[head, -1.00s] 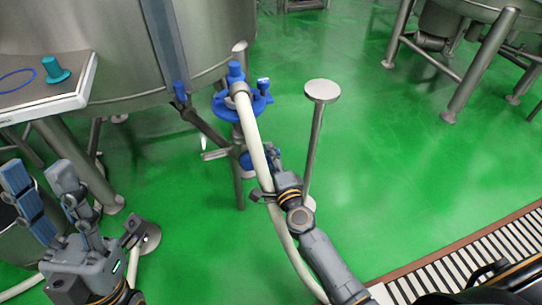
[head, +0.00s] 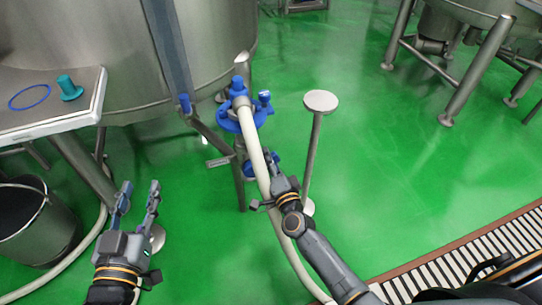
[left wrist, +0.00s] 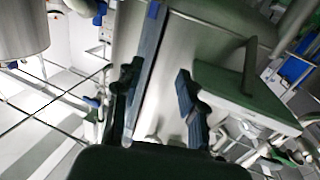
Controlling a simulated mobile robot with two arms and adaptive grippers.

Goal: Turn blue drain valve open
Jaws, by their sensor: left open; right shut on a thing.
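Blue valve fittings (head: 240,118) sit on a steel stand beside the big tank, with a pale hose (head: 262,180) running down from their top. More blue parts (head: 250,165) show lower down, partly behind the hose. I cannot tell which blue part is the drain valve. My left gripper (head: 139,190) is open and empty, below and left of the fittings. Its spread fingers also show in the left wrist view (left wrist: 158,90). My right gripper (head: 267,185) is shut on the hose below the fittings.
The steel tank (head: 120,50) fills the upper left. A table (head: 60,128) with a teal part (head: 69,88) and blue ring (head: 29,97) stands left, above a bucket (head: 45,230). A round-topped post (head: 320,101) stands right of the hose. Green floor lies open further right.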

